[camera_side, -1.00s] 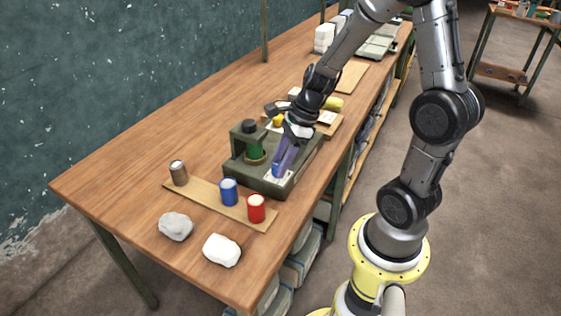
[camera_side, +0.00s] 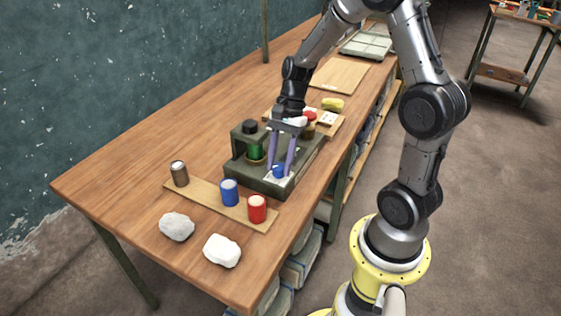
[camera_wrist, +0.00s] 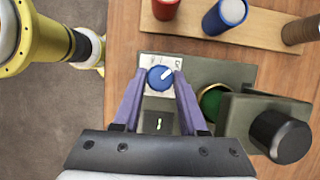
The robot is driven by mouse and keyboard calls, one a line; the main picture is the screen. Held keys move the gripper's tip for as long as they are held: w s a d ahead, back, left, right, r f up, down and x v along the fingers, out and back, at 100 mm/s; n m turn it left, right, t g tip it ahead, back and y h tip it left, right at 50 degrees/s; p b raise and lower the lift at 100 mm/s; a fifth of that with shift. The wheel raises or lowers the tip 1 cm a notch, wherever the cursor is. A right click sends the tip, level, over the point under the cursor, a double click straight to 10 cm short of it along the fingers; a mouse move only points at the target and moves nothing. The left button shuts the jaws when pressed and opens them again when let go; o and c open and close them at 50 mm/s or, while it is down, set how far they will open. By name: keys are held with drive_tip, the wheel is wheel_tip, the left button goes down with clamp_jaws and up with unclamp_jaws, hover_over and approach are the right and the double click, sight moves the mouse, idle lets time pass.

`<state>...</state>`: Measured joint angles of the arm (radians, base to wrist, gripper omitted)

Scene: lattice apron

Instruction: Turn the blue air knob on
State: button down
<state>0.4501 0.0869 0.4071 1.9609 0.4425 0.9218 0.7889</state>
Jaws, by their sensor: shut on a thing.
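The blue air knob (camera_wrist: 160,77) sits on a white marked plate (camera_wrist: 150,90) on top of the dark green device (camera_side: 258,182). Its white pointer line aims up and to the right in the wrist view. My gripper (camera_wrist: 161,74) points down with its two purple fingers on either side of the knob, shut on it. In the side view the knob (camera_side: 279,172) shows between the fingertips (camera_side: 279,174). The plate's markings are too small to read fully.
The device's raised part carries a black cap (camera_wrist: 280,137) and a green cylinder (camera_side: 254,149) beside my fingers. A wooden strip (camera_side: 205,200) holds brown, blue (camera_side: 229,192) and red (camera_side: 257,209) cans. Two whitish lumps (camera_side: 177,226) lie near the table's front.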

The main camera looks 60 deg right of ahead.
drive_tip(key=n+g, duration=0.1)
drive_tip(key=n, duration=0.3)
drive_tip(key=shift+w+n+g, duration=0.15)
drive_tip(key=shift+n+g, duration=0.15)
drive_tip(key=shift+g, duration=0.1)
drive_tip(key=shift+w+a+n+g+h, duration=0.1)
drive_tip(key=shift+n+g+h, duration=0.5)
drive_tip(key=shift+n, duration=1.4)
drive_tip(key=shift+c, duration=2.2)
unclamp_jaws()
drive_tip(key=v, duration=1.3)
drive_tip(key=shift+w+r, duration=0.2)
drive_tip(key=shift+r, duration=0.15)
